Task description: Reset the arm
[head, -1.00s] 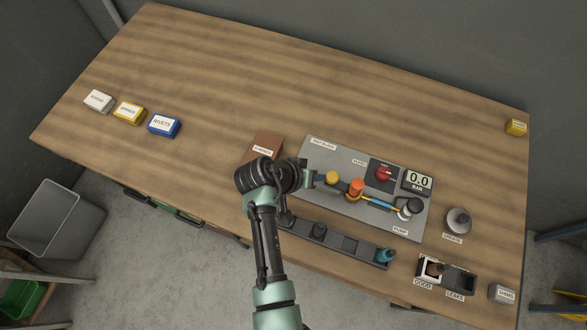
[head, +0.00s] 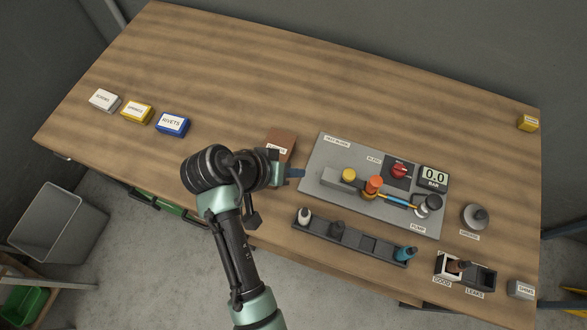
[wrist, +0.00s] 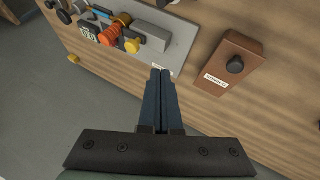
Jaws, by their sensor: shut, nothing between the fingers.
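My gripper (wrist: 161,75) is shut and empty in the wrist view, its two dark fingers pressed together. In the head view my gripper (head: 300,173) points right, over the bench between the brown box and the grey test board. The wooden bench (head: 300,75) lies under it. The test board (head: 328,160) carries a yellow knob (head: 348,175), an orange knob (head: 373,185), a red knob (head: 398,170) and a display (head: 433,178) reading 0.0 BAR. The brown box (head: 281,143) is partly hidden by my arm; the wrist view shows its dark knob (wrist: 235,65).
A dark rack (head: 350,238) with hose ends stands in front of the board. A GOOD/LEAKS tray (head: 482,280) and a round grease pot (head: 475,216) are at the right. Three labelled boxes, white (head: 104,100), yellow (head: 137,112) and blue (head: 172,124), sit at the left. The back of the bench is clear.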

